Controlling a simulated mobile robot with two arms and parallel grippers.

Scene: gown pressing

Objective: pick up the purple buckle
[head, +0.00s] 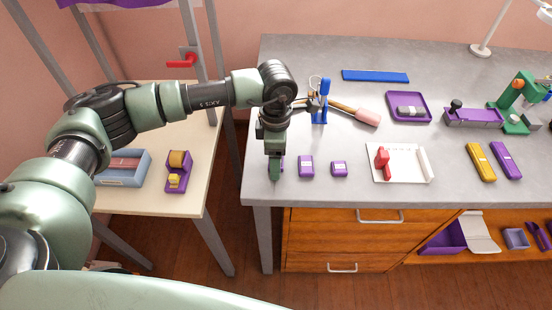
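My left gripper (274,176) points down at the front left of the grey worktop. A sliver of a purple thing (283,165) shows at its right side, mostly hidden by the gripper. I cannot tell whether the fingers are open or shut on it. Two small purple pieces lie to the right: a larger one (306,167) and a smaller one (339,169). They are too small to tell which of the purple things is the buckle. My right gripper is not in view.
A blue upright holder (320,103) and a wooden-handled tool (355,115) are behind the gripper. A white board with a red piece (382,160) lies right. A purple tray (423,115) is farther back. A side table (140,202) holds a blue box (124,180) and a purple holder (177,185).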

